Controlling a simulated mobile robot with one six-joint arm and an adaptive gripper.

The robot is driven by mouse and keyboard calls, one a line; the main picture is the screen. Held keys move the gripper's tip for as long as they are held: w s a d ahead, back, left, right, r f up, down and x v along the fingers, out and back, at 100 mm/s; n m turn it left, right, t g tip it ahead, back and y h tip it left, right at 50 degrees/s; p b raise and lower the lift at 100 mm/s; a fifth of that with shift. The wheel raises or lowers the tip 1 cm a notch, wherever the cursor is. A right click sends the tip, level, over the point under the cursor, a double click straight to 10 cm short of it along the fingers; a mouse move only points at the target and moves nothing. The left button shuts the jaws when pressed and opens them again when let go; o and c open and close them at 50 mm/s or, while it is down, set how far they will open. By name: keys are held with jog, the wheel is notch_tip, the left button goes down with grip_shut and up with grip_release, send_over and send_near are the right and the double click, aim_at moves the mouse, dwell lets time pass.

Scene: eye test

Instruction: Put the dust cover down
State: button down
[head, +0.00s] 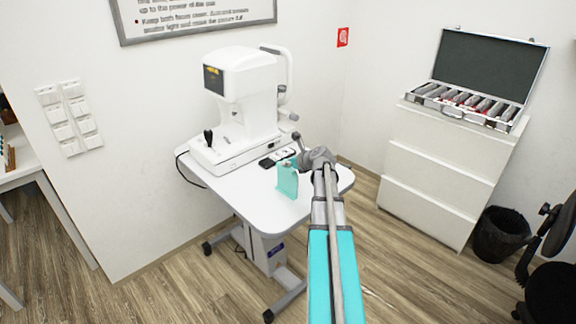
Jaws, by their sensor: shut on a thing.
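The dust cover (287,182) appears to be the pale teal, upright, flat-sided piece over the front part of the white table. My arm reaches up from the bottom of the picture. My gripper (292,161) is at the narrow top of the cover and is shut on it. The fingers are small and partly hidden, so their exact hold is unclear. I cannot tell whether the cover's lower edge touches the table (235,190) or hangs just above it.
A white eye-test instrument (240,95) with a small screen and joystick stands on the table's back part. Dark small items (276,158) lie behind the cover. The table's front left is bare. An open lens case (470,100) sits on white drawers (440,170) at right.

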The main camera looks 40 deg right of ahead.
jog(key=shift+f, duration=0.1)
jog(key=c, duration=0.7)
grip_release()
jog(key=shift+r, duration=0.2)
jog(key=shift+s+r, duration=0.15)
jog(key=shift+s, duration=0.05)
jog(key=shift+p+v, duration=2.9)
jog(key=shift+v, duration=2.85)
